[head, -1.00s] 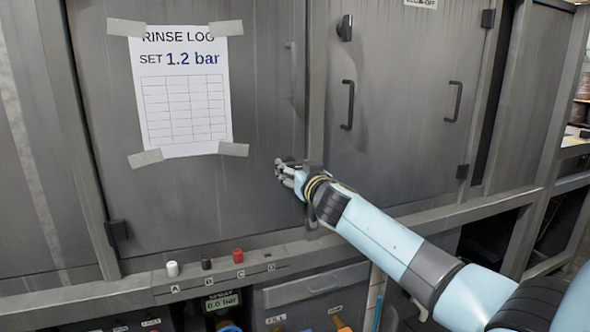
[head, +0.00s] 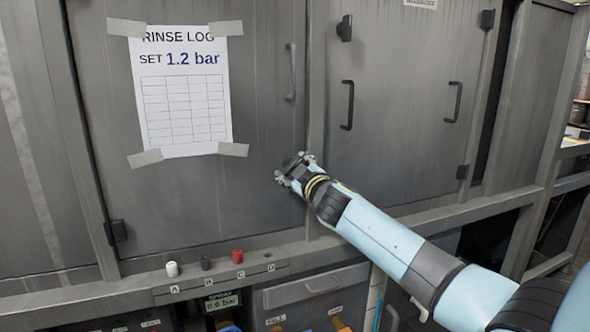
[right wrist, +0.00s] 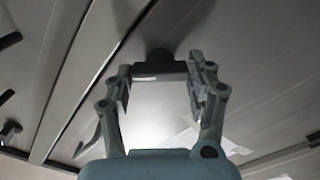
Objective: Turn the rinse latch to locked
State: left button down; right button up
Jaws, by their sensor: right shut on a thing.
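The rinse latch (head: 296,161) is a dark block near the right edge of the left door, by the post between the doors. In the right wrist view the latch (right wrist: 160,71) is a dark bar across the fingertips, with a dark round mount behind it. My right gripper (head: 292,170) is shut on the latch, one finger at each end in the wrist view (right wrist: 160,82). The fingers partly hide the latch in the head view, and I cannot tell whether it stands at locked. My left gripper is not in view.
A taped rinse log sheet (head: 181,90) is on the left door (head: 262,110). The right door (head: 400,60) has its own dark latch (head: 345,28) and handles (head: 347,105). A ledge with several knobs (head: 237,257) and a small display (head: 222,302) lies below.

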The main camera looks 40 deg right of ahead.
jog(key=n, duration=0.4)
jog(key=shift+n, duration=0.3)
jog(key=shift+n+p, duration=0.55)
jog(key=shift+n, duration=1.75)
jog(key=o, duration=1.2)
jog(key=shift+s, duration=0.1)
jog(key=v, duration=1.1)
jog(key=shift+s+f, duration=0.1)
jog(key=shift+s, duration=0.3)
